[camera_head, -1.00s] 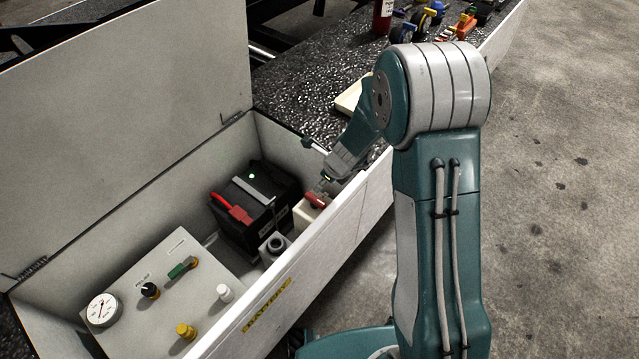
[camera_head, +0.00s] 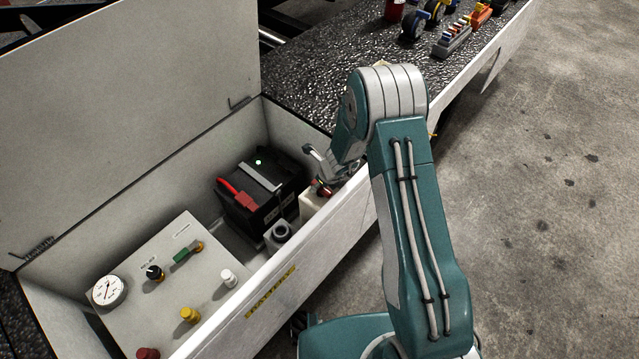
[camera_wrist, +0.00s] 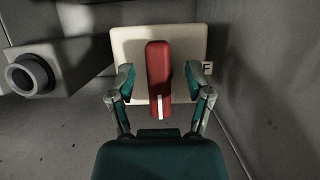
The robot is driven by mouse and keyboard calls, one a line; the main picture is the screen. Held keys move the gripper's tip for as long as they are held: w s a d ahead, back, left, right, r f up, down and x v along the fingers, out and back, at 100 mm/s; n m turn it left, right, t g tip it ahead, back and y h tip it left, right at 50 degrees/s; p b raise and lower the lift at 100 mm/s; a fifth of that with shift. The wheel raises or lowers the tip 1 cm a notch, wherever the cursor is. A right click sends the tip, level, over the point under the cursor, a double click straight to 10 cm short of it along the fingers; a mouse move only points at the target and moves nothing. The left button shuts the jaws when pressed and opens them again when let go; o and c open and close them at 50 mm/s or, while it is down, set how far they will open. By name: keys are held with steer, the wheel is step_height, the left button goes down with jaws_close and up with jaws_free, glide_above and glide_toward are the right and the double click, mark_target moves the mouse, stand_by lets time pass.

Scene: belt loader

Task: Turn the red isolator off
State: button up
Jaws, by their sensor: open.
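The red isolator handle (camera_wrist: 159,75) is centred in the wrist view, upright in the picture, on a cream box (camera_wrist: 190,48) with a letter F label at its right. A white mark shows at the handle's lower end. My gripper (camera_wrist: 164,84) is open, with one finger on each side of the handle and a visible gap to each. In the head view my gripper (camera_head: 322,168) is over the cream box (camera_head: 312,205), and only a small part of the red handle (camera_head: 322,189) shows; the rest is hidden.
A black battery (camera_head: 262,200) with a red clamp stands left of the cream box. A grey socket (camera_head: 280,232) is in front. A control panel (camera_head: 170,270) with knobs and a gauge fills the left. The box's front wall (camera_head: 330,240) runs close beside my arm.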

steer(key=shift+a+f, duration=0.2)
steer(key=shift+d, duration=0.1)
jaws_close()
steer(key=n, duration=0.2)
steer(key=n+g, duration=0.1)
steer(key=n, duration=0.1)
steer(key=shift+s+n+g+y, duration=0.1)
steer(key=shift+n+g+y, duration=0.2)
steer(key=shift+n+y, duration=0.1)
steer(key=n, duration=0.2)
steer(key=n+g, duration=0.1)
steer(key=n, duration=0.1)
steer(key=shift+s+n+g, duration=0.1)
steer(key=shift+n+g, duration=0.2)
steer(key=n+g, duration=0.1)
steer(key=n, duration=0.3)
steer(key=shift+s+g, duration=0.15)
steer(key=shift+g, duration=0.25)
steer(key=shift+s+n+g+h, duration=0.1)
steer(key=shift+n+g+h, duration=0.4)
steer(key=shift+n, duration=1.8)
